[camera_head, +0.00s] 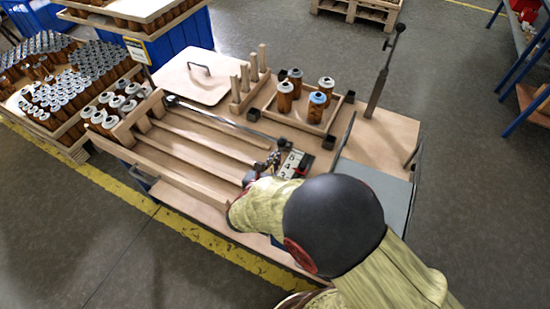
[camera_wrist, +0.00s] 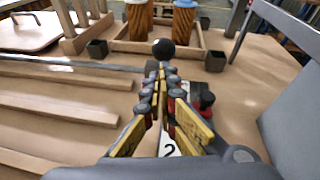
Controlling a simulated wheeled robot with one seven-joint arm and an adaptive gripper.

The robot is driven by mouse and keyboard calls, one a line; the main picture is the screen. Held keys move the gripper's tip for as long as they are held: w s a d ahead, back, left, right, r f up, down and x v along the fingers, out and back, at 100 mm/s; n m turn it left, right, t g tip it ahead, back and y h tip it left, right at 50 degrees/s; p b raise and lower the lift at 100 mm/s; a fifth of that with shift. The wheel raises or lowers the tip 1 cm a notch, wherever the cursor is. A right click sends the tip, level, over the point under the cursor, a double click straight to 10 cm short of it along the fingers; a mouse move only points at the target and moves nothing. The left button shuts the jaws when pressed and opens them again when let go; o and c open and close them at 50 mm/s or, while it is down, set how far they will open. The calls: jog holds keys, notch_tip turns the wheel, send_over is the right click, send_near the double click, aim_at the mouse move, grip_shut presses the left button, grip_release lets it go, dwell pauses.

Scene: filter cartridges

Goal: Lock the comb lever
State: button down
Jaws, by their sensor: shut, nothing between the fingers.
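The comb lever seems to be the long dark rod (camera_head: 222,117) lying across the wooden rails, and it also shows at the left of the wrist view (camera_wrist: 60,68). A black ball knob (camera_wrist: 163,48) stands just beyond my fingertips; I cannot tell whether it touches them. My gripper (camera_head: 273,160) is over the near right end of the rails, beside a small metal and black block (camera_head: 294,163). In the wrist view my gripper (camera_wrist: 162,70) is shut and empty, its fingers together. My fingers partly hide a white label with a "2" (camera_wrist: 168,148).
A wooden tray (camera_head: 270,113) with several cartridges, one blue-topped, stands behind. Wooden pegs (camera_head: 245,78) and a handled board (camera_head: 192,76) are at the back left. A tall dark post (camera_head: 382,78) rises at the right. Bare tabletop (camera_head: 385,135) lies around it.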

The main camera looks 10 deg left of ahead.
jog(key=shift+r, duration=0.15)
jog(key=shift+w+d+r+g+p, duration=0.1)
jog(key=shift+w+r+g+p, duration=0.25)
jog(key=shift+p, duration=0.5)
